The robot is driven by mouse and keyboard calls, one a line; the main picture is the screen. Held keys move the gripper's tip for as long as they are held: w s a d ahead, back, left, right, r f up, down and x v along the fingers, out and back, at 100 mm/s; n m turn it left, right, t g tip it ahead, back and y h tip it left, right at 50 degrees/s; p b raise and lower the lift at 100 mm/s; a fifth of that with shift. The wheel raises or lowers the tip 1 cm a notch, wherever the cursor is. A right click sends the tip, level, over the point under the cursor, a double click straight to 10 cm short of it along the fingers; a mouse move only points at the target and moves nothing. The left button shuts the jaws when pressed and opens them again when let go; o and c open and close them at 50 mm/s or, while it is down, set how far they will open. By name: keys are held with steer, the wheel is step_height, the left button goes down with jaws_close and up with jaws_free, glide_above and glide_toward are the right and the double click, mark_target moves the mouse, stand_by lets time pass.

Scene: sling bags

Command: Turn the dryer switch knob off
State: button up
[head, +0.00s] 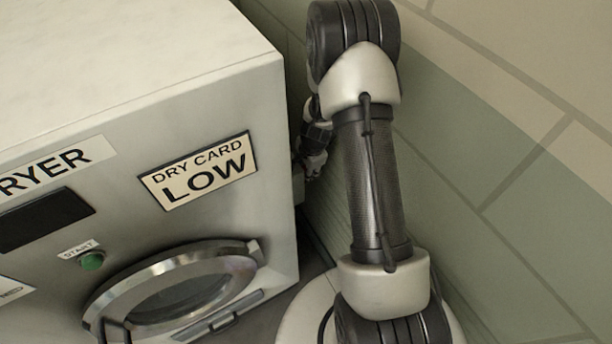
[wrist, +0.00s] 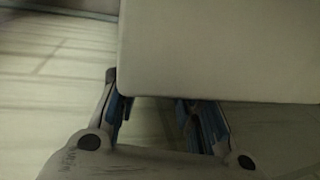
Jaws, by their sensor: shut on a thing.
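The dryer (head: 225,110) stands at the left of the head view, with its door and front panel in sight. A small pale box (head: 298,183) juts from its right side, mostly hidden. My gripper (head: 313,165) is beside that side, next to the box, partly behind my arm. In the wrist view my gripper's blue-padded fingers (wrist: 155,110) sit apart, with their tips at the lower edge of a large pale panel (wrist: 220,50). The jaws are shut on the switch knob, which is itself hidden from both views.
The dryer front carries a "DRY CARD LOW" sign (head: 200,171), a green start button (head: 91,261) and a round door (head: 240,268). A tiled wall (head: 520,150) is close on the right, leaving a narrow gap beside the dryer.

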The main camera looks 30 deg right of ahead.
stand_by(0.4)
steer(key=o, duration=1.1)
steer(key=shift+c, duration=0.2)
steer(key=shift+r, duration=0.1)
steer(key=v, duration=1.2)
steer(key=shift+s, duration=0.1)
steer(key=shift+s, duration=0.1)
